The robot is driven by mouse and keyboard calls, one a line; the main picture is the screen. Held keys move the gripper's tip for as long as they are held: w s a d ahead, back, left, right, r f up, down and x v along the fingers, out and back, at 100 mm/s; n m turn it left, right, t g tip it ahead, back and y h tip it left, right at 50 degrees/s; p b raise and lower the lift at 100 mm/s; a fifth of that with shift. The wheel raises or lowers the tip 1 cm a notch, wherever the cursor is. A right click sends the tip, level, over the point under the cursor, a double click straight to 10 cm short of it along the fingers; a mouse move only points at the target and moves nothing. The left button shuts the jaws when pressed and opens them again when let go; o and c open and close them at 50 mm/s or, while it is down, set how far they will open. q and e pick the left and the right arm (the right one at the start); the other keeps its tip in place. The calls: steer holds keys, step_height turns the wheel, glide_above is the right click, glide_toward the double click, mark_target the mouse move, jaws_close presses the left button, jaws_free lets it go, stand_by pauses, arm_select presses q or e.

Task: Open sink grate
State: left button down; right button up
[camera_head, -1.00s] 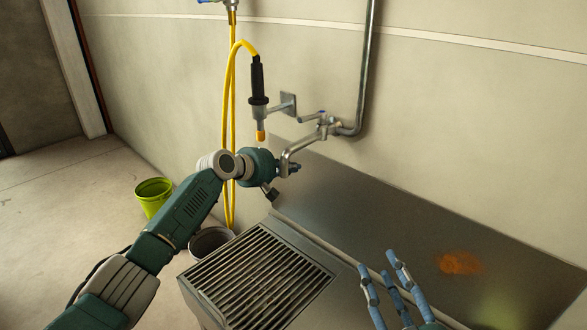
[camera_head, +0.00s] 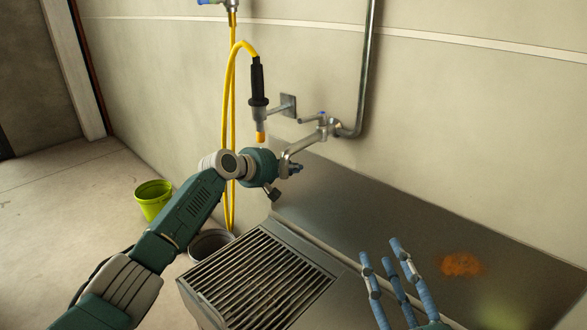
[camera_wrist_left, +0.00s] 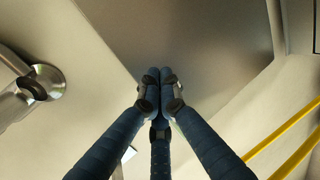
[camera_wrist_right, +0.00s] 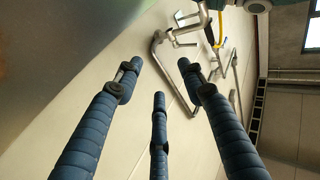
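The sink grate (camera_head: 258,281) is a slatted metal panel lying flat over the sink basin at the lower middle of the head view. My left gripper (camera_head: 296,169) is beyond the grate, near the wall tap and apart from the grate. In the left wrist view its fingers (camera_wrist_left: 160,75) meet at the tips with nothing between them. My right gripper (camera_head: 392,252) is to the right of the grate, above the steel counter. In the right wrist view its blue fingers (camera_wrist_right: 160,80) are spread and empty.
A wall tap (camera_head: 322,128) and a yellow hose (camera_head: 229,110) are behind the sink. A steel counter (camera_head: 400,225) with an orange stain (camera_head: 461,264) extends right. A green bucket (camera_head: 153,202) and a grey bucket (camera_head: 207,244) stand left of the sink.

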arm_select(q)
steer(key=c, duration=1.7)
jaws_free()
